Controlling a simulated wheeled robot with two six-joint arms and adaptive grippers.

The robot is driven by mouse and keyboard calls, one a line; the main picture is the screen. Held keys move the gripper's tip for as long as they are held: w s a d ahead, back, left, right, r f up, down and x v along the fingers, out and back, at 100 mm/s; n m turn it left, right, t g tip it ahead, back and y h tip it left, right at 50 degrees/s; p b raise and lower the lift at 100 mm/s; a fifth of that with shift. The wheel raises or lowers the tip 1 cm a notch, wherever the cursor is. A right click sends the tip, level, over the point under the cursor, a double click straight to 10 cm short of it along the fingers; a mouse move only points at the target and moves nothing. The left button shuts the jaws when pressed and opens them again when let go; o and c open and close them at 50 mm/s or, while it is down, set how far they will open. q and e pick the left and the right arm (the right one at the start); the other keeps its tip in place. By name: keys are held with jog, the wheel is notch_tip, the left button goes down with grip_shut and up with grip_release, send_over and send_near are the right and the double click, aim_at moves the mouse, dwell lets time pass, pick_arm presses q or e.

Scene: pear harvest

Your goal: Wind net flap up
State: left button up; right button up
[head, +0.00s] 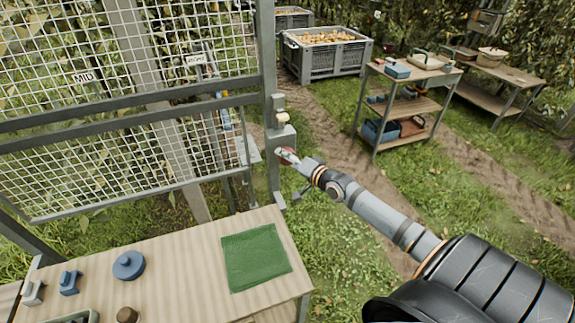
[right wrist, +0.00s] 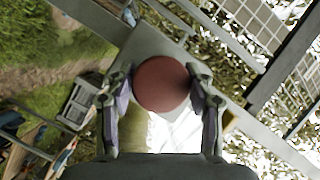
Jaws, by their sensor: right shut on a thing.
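The net flap (head: 110,150), white mesh in a grey metal frame, fills the upper left of the head view. A "MID" label (head: 83,78) hangs on the mesh. A grey box (head: 283,137) is fixed to the upright post beside the flap. My right gripper (head: 288,156) reaches this box and is shut on a round red knob. In the right wrist view the red knob (right wrist: 162,83) sits between both fingers of my right gripper (right wrist: 163,95) and hides what is behind it. My left gripper is not in view.
A wooden table (head: 190,240) with a green mat (head: 255,258) and a blue round lid (head: 128,265) stands below the flap. A shelved cart (head: 410,105) stands at the right. A grey crate of pears (head: 325,62) stands farther back. Grass lies between.

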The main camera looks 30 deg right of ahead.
jog(key=m+b, duration=0.1)
jog(key=b, duration=0.1)
jog(key=m+t+b, duration=0.1)
jog(key=m+b, duration=0.1)
jog(key=shift+f+t+y+b, duration=0.3)
jog(key=shift+y+b, duration=0.1)
jog(key=shift+r+m+t+b, duration=0.15)
jog(key=shift+m+t+b, duration=0.25)
jog(key=shift+m+b, duration=0.6)
jog(key=shift+r+m+t+b, duration=0.15)
jog(key=shift+m+t+b, duration=0.25)
jog(key=shift+m+b, duration=0.6)
jog(key=shift+r+m+b, duration=0.1)
jog(key=shift+m+b, duration=0.2)
jog(key=shift+m, duration=0.1)
jog(key=o, duration=1.2)
jog(key=shift+c, duration=0.2)
